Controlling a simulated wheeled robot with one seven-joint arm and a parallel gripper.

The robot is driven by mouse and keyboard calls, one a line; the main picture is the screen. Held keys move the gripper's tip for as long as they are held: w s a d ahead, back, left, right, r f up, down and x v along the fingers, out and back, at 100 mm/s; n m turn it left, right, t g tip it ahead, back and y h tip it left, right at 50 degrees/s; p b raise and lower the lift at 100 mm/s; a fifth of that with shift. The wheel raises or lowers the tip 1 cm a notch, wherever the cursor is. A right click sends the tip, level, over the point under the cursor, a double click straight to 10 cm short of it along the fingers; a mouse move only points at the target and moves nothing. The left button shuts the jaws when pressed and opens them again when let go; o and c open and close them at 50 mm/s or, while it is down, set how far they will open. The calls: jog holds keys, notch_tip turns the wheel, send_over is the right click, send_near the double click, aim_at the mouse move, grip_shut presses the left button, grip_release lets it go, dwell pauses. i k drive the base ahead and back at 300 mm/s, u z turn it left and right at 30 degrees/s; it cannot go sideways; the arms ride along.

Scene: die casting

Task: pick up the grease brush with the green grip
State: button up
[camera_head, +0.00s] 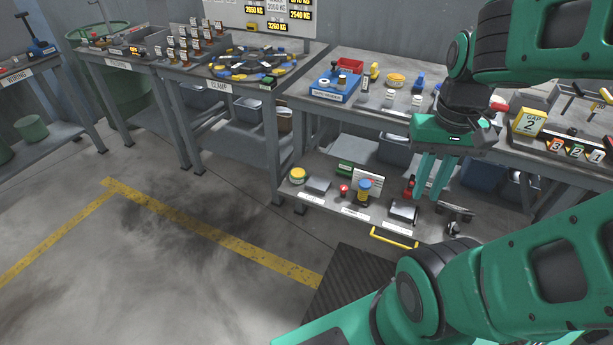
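I cannot make out a grease brush with a green grip among the small items in this view. My gripper (434,178) hangs fingers down at the right of the middle, in front of the bench edge. Its two green fingers look a little apart with nothing between them. The gripper and my arm hide part of the bench and shelf behind them.
A workbench (322,109) bears a blue tray (349,92), a red bin (350,65) and small containers. Its lower shelf (335,203) holds a yellow-lidded tin (298,175) and other items. The clamp bench (217,80) stands left. Floor at left is open.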

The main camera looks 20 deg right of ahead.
aim_at(345, 170)
jog(key=u, duration=0.05)
jog(key=i, duration=0.95)
jog(key=z, duration=0.1)
